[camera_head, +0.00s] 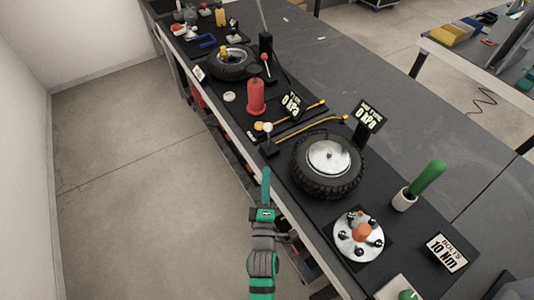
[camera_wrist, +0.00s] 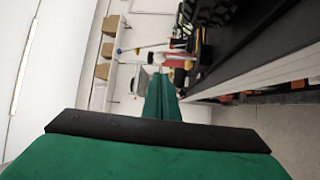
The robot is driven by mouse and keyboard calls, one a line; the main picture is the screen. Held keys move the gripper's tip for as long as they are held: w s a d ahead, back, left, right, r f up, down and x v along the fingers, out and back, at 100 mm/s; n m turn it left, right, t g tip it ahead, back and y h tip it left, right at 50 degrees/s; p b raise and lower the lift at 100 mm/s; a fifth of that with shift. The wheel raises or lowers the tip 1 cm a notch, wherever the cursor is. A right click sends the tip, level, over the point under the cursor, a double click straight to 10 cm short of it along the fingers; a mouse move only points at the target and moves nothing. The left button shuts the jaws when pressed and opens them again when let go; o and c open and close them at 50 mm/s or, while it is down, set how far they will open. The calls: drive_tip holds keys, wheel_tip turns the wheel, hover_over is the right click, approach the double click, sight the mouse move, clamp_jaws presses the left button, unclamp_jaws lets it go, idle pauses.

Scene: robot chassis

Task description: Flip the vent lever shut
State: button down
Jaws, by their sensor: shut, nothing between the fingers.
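A small lever with a white ball knob (camera_head: 267,128) stands upright on a black base (camera_head: 269,149) near the bench's front edge, left of the near tyre. A second lever with a red ball knob (camera_head: 265,57) stands farther back. No label shows which one is the vent lever. My gripper (camera_head: 266,172) is shut and empty, in front of the bench edge, nearer to me than the white-knob lever and apart from it. In the wrist view its green fingers (camera_wrist: 159,80) lie together, with small blurred bench items beyond their tips.
The near tyre (camera_head: 328,165) sits on the bench (camera_head: 420,145) beside a 0 kPa display (camera_head: 369,115). A green-handled tool (camera_head: 428,178) is at right. The floor (camera_head: 130,190) at left is clear.

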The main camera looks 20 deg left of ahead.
sight(267, 132)
drive_tip(key=x, duration=1.3)
drive_tip(key=shift+w, duration=0.25)
